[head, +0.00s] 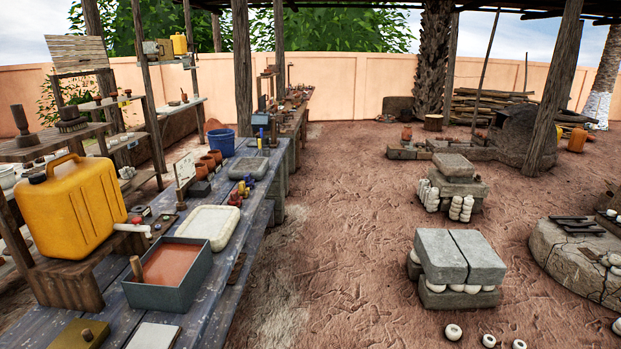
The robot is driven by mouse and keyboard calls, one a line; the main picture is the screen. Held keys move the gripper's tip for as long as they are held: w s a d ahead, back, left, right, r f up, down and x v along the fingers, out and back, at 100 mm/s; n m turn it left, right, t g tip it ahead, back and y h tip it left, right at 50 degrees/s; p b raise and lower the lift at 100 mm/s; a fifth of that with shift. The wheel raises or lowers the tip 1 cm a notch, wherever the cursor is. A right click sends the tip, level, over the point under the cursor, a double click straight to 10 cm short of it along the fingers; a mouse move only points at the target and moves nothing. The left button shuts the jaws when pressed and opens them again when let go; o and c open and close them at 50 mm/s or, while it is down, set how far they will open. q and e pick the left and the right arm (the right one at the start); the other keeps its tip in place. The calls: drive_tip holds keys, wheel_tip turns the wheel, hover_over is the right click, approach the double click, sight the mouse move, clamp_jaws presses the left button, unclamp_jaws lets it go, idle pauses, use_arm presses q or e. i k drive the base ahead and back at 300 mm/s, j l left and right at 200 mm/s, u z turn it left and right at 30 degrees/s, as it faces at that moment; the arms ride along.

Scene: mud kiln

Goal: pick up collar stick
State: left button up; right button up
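I cannot tell for certain which thing is the collar stick. A short wooden stick (137,268) stands upright at the left edge of a grey box (168,292) of reddish-brown liquid on the long workbench. Long thin poles (487,70) lean far back on the right. Neither of my grippers is in view.
The workbench (215,285) runs away along the left, with a yellow jerrycan (78,210), a cream tray (209,224), a blue bucket (222,142) and small pots. Stacked grey blocks (459,257) stand on the right. Bare earth floor (340,220) lies open between.

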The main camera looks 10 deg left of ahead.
sight(135, 261)
drive_tip(key=i+l+u, duration=1.1)
drive_tip(key=i+l, duration=0.05)
drive_tip(key=l, duration=0.1)
